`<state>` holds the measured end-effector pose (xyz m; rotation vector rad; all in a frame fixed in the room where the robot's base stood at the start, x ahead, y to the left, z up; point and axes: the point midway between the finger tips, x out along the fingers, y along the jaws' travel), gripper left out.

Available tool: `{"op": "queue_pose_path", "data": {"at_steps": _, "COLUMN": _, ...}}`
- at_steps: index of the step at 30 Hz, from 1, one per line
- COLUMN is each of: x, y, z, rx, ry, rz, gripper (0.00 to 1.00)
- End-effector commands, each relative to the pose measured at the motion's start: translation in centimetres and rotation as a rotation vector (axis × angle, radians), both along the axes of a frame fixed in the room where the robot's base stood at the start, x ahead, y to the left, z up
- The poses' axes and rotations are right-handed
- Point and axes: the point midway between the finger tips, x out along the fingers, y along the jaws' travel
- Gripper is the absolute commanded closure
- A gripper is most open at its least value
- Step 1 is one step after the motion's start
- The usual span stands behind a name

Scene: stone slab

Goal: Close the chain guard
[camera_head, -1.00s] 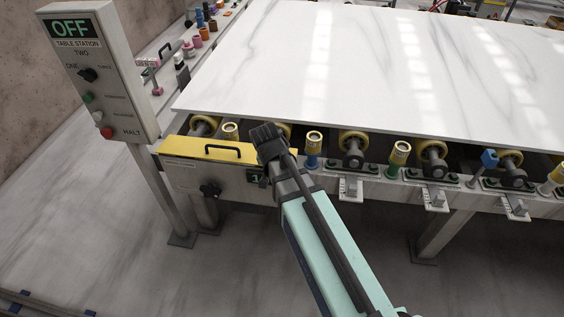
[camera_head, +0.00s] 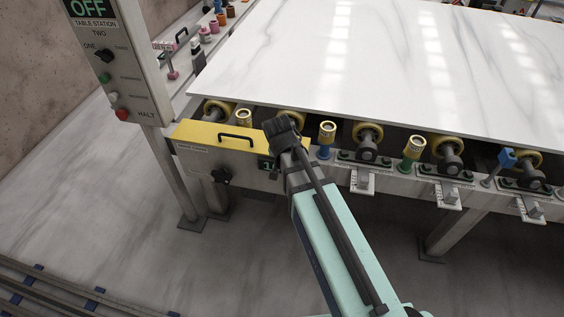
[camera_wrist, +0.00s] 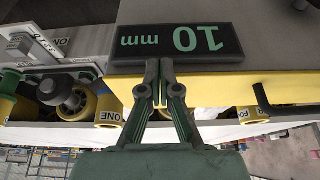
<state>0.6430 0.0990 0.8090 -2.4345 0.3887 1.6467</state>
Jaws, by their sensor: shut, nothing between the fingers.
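The chain guard is a yellow cover (camera_head: 205,134) with a black bar handle (camera_head: 236,137), at the front left corner of the table. In the wrist view its yellow face (camera_wrist: 222,90) spans the middle and the handle (camera_wrist: 262,101) is at the right. My gripper (camera_head: 281,142) is at the guard's right end, right of the handle. In the wrist view my gripper's fingers (camera_wrist: 160,68) are together and empty, overlapping the yellow face just below the "10 mm" display (camera_wrist: 175,43) in the picture. I cannot tell whether they touch the guard.
A white stone slab (camera_head: 350,70) lies on yellow rollers (camera_head: 367,135) behind the guard. A control post (camera_head: 122,60) reading OFF stands at the left. Blue (camera_head: 326,140) and green (camera_head: 413,150) collared posts line the front edge.

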Motion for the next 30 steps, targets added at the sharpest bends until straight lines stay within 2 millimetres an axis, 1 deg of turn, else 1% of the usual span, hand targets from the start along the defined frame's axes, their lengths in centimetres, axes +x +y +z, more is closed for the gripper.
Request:
{"op": "queue_pose_path", "data": {"at_steps": 5, "x": 0.0, "y": -0.1, "z": 2.2, "rx": 0.0, "ry": -0.001, "rz": -0.001, "gripper": 1.0}}
{"op": "queue_pose_path", "data": {"at_steps": 9, "x": 0.1, "y": -0.1, "z": 4.8, "rx": 0.0, "ry": -0.002, "rz": -0.003, "gripper": 1.0}}
{"op": "queue_pose_path", "data": {"at_steps": 10, "x": -0.9, "y": 0.1, "z": 4.2, "rx": 0.001, "ry": -0.002, "rz": -0.001, "gripper": 1.0}}
{"op": "queue_pose_path", "data": {"at_steps": 11, "x": -1.8, "y": 0.3, "z": 4.0, "rx": 0.001, "ry": -0.001, "rz": 0.0, "gripper": 1.0}}
{"op": "queue_pose_path", "data": {"at_steps": 19, "x": -7.5, "y": 2.1, "z": 5.4, "rx": 0.0, "ry": -0.002, "rz": 0.0, "gripper": 1.0}}
{"op": "queue_pose_path", "data": {"at_steps": 22, "x": -7.0, "y": 2.3, "z": 5.0, "rx": 0.0, "ry": -0.003, "rz": -0.002, "gripper": 1.0}}
{"op": "queue_pose_path", "data": {"at_steps": 30, "x": -7.5, "y": 2.7, "z": 5.2, "rx": -0.001, "ry": -0.004, "rz": -0.002, "gripper": 1.0}}
